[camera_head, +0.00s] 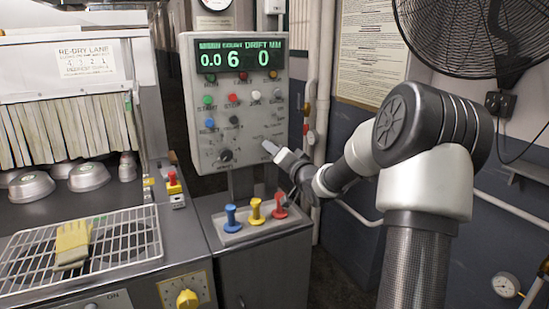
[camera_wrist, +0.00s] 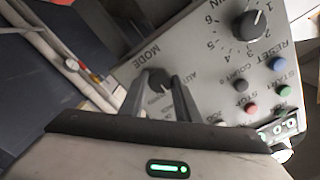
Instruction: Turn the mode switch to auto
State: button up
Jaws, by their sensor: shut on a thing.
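The mode switch (camera_wrist: 159,79) is a small dark knob under the label "MODE" on the grey control panel (camera_wrist: 215,72). In the wrist view it sits between the two fingertips of my gripper (camera_wrist: 160,88), which is shut on it. Lettering beside the knob is partly covered by the fingers, and I cannot tell which position the knob points to. In the head view my gripper (camera_head: 268,148) reaches the lower right of the panel (camera_head: 198,115) from the right, and the switch is hidden there.
A numbered dial (camera_head: 225,155) and several coloured buttons are close by on the panel. Blue (camera_head: 231,216), yellow (camera_head: 256,211) and red (camera_head: 280,206) plungers stand below. A vertical pipe (camera_head: 324,80) and a fan (camera_head: 463,35) are at the right.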

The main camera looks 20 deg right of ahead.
jog(key=shift+f+n+b, duration=0.1)
jog(key=shift+n+b, duration=2.8)
jog(key=shift+n, duration=1.4)
jog(key=o, duration=1)
jog(key=s, duration=0.5)
jog(key=s+p, duration=0.1)
jog(key=s, duration=0.5)
jog(key=s+p, duration=0.1)
jog(key=s, duration=0.5)
jog(key=shift+s+d, duration=0.25)
jog(key=shift+d, duration=0.05)
